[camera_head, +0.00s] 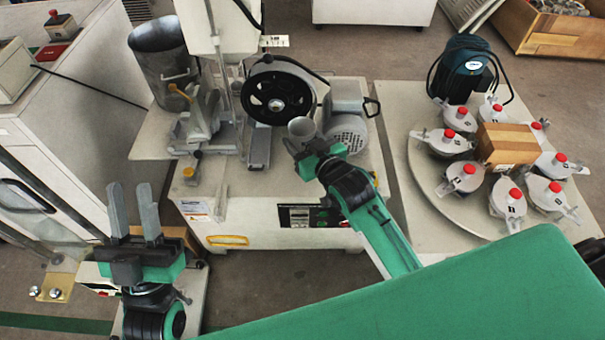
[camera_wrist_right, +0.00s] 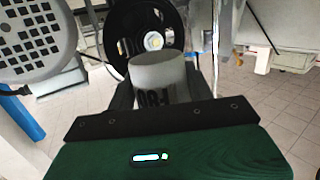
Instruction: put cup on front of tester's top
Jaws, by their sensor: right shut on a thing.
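A small grey cup (camera_head: 301,128) is held in my right gripper (camera_head: 303,146), in front of the tester's black wheel. In the right wrist view the cup (camera_wrist_right: 160,76) is pale, with dark lettering partly hidden by the gripper body. My right gripper is shut on it. The tester (camera_head: 275,205) is a pale machine with a flat top, a control panel on its front face and a motor on top at the right. My left gripper (camera_head: 135,208) is open and empty, left of the tester's front, with its fingers pointing up.
A black wheel (camera_head: 277,98) and a motor (camera_head: 346,133) stand close to the held cup. A metal bucket (camera_head: 160,62) is at the back left. A round table (camera_head: 425,185) at the right holds several lidded pots and a wooden block (camera_head: 507,146). The tester's front left top looks mostly clear.

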